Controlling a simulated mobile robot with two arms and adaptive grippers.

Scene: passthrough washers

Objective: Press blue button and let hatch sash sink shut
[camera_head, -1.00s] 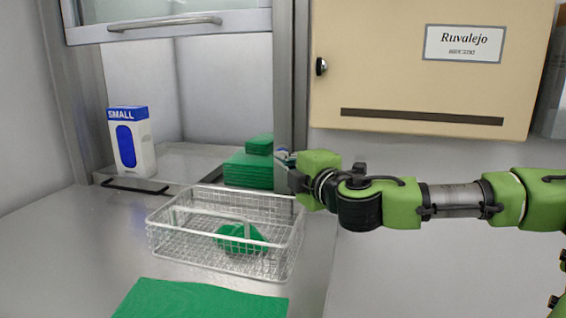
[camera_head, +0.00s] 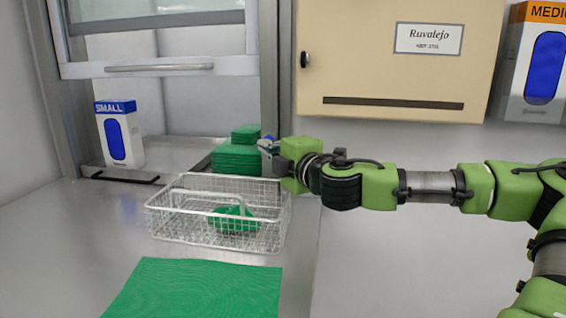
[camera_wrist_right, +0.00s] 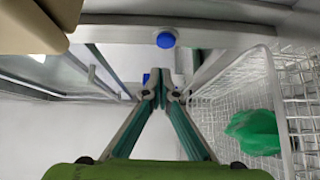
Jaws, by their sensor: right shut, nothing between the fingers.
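The hatch sash (camera_head: 215,66), a pale framed pane with a bar handle (camera_head: 160,68), hangs partway down. The hatch opening below it is still open. The blue button (camera_wrist_right: 166,40) sits on a grey post in the right wrist view, beyond my fingertips. In the head view, a small blue patch (camera_head: 267,141) shows at the post beside my right gripper (camera_head: 268,151). My right gripper, also in the right wrist view (camera_wrist_right: 160,82), is shut and empty. Whether its tips touch the button I cannot tell. My left gripper is not in view.
A wire basket (camera_head: 165,228) with a green item (camera_head: 232,218) stands before the hatch. A green stack (camera_head: 236,158) and a SMALL box (camera_head: 120,140) are at the opening. A green mat (camera_head: 195,290) lies in front. A beige cabinet (camera_head: 390,75) hangs at right.

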